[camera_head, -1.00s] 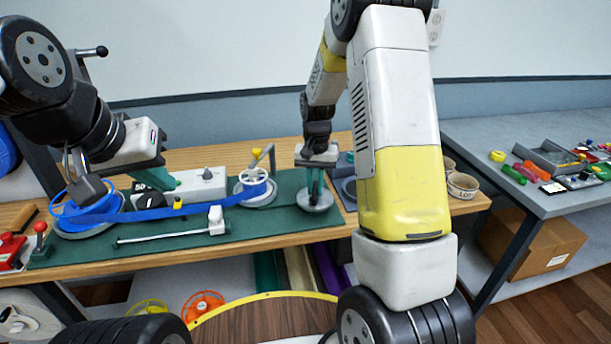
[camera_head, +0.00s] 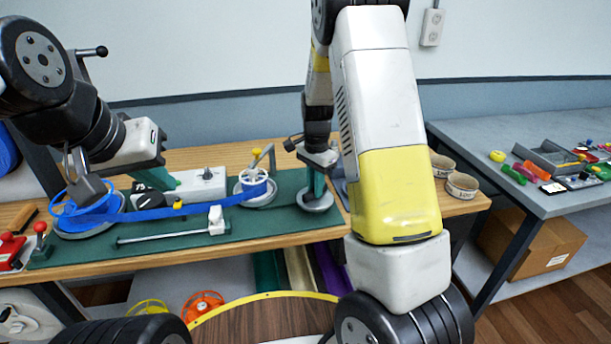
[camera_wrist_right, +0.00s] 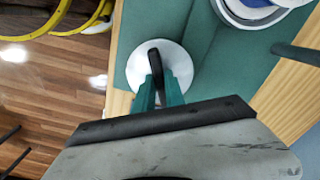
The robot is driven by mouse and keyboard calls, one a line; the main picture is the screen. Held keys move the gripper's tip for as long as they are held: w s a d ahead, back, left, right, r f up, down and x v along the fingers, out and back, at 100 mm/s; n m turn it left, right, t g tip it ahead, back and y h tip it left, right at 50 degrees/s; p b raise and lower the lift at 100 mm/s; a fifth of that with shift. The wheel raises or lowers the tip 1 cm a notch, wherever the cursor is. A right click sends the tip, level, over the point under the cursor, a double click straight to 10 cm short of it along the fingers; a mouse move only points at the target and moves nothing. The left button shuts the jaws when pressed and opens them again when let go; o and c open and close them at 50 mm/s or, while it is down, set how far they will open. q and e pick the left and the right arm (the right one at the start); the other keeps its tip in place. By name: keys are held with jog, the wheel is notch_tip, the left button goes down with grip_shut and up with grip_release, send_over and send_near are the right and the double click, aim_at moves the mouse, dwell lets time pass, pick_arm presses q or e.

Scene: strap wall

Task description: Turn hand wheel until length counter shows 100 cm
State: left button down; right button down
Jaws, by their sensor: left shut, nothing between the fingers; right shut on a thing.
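The hand wheel is a grey disc (camera_head: 318,206) at the right end of the green mat. It also shows in the right wrist view (camera_wrist_right: 178,58), with a black crank handle (camera_wrist_right: 156,68). My right gripper (camera_head: 313,188) is shut on that handle, its green fingers on either side. My left gripper (camera_head: 168,182) is shut and empty above the blue strap (camera_head: 160,213). The strap runs from a blue coil on the left reel (camera_head: 78,226) to a white-hubbed reel (camera_head: 253,186).
A grey box with a knob (camera_head: 206,184) stands behind the strap. A white rod with a slider (camera_head: 216,220) lies in front. Two cups (camera_head: 462,186) stand on the right end of the wooden bench.

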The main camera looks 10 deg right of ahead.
dwell(0.3)
jog(key=c, duration=1.4)
grip_release()
jog(key=shift+r, duration=3.9)
